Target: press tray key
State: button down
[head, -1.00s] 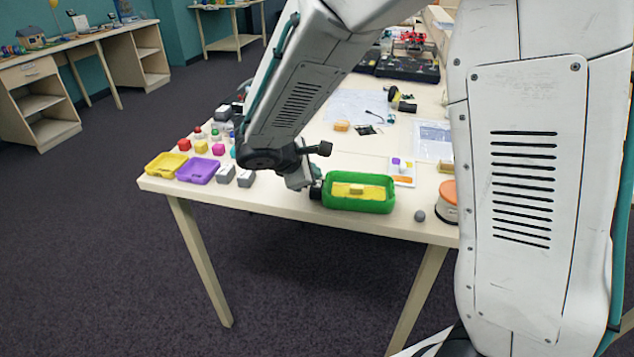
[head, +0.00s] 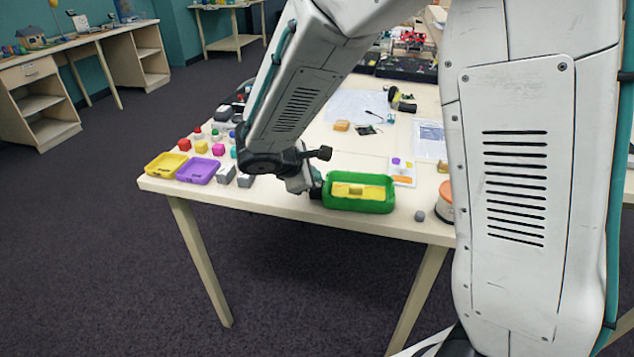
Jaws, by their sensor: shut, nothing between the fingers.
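A green tray (head: 360,207) sits near the front edge of the table, with a yellow insert (head: 376,192) inside it. A raised yellow block, which may be the key, lies along the middle of the insert. My gripper (head: 317,190) is at the left end of the green tray, low by its rim. Its fingers are small and dark in the picture, and they are shut with nothing in them. I cannot tell whether they touch the tray. The wrist hides part of the table to the left of the tray.
A purple tray (head: 199,171) and a yellow tray (head: 165,165) lie at the table's left corner, with several small coloured blocks behind them. A grey ball (head: 420,216) and an orange-topped round container (head: 446,198) stand right of the green tray. Papers lie behind.

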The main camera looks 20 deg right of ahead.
jog(key=shift+f, duration=0.1)
dwell(0.3)
jog(key=shift+r, duration=0.6)
jog(key=shift+r, duration=0.15)
jog(key=shift+r, duration=2.85)
